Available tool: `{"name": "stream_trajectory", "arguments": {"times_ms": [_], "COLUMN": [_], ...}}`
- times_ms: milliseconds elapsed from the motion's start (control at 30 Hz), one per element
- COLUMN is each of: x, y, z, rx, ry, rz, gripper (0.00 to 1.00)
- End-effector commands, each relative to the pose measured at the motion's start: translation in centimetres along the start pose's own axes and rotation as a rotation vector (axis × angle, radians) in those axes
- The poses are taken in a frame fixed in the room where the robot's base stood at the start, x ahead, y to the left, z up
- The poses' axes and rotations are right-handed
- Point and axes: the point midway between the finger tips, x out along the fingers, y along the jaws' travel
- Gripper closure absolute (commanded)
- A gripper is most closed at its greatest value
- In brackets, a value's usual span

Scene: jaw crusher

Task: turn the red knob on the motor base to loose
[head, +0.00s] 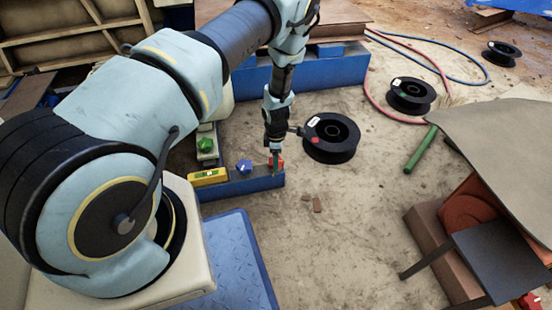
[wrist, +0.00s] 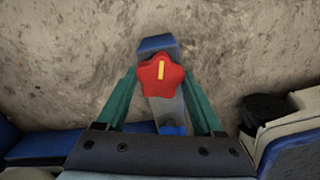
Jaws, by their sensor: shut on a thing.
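The red knob (wrist: 161,75) is star-shaped with a yellow mark, which points nearly straight up in the wrist view. My gripper (wrist: 161,85) has its two green fingers on either side of the knob and is shut on it. In the head view my gripper (head: 274,158) reaches down to the red knob (head: 280,163), which is partly hidden behind the fingers. The knob sits at the right end of the blue motor base (head: 245,187).
A blue knob (head: 244,167), a yellow level-like block (head: 207,177) and a green knob (head: 206,145) are left of the red knob. A black spool (head: 331,150) lies to the right. Several hoses run behind it. The ground in front is mostly clear.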

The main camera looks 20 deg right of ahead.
Motion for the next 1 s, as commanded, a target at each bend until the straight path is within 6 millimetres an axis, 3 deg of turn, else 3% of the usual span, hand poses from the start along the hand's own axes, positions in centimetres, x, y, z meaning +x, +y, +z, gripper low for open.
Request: {"name": "stream_trajectory", "arguments": {"times_ms": [467,500,767,1000], "x": [0.02,0.02,0.01,-0.1], "y": [-0.01,-0.02,-0.01,0.01], "z": [-0.08,-0.09,-0.04,-0.01], "rx": [-0.015,-0.015,-0.015,-0.014], "ry": [0.001,0.001,0.001,0.0], "rz": [0.0,0.0,0.0,0.0], "gripper": [0.87,0.29,0.01,0.01]}}
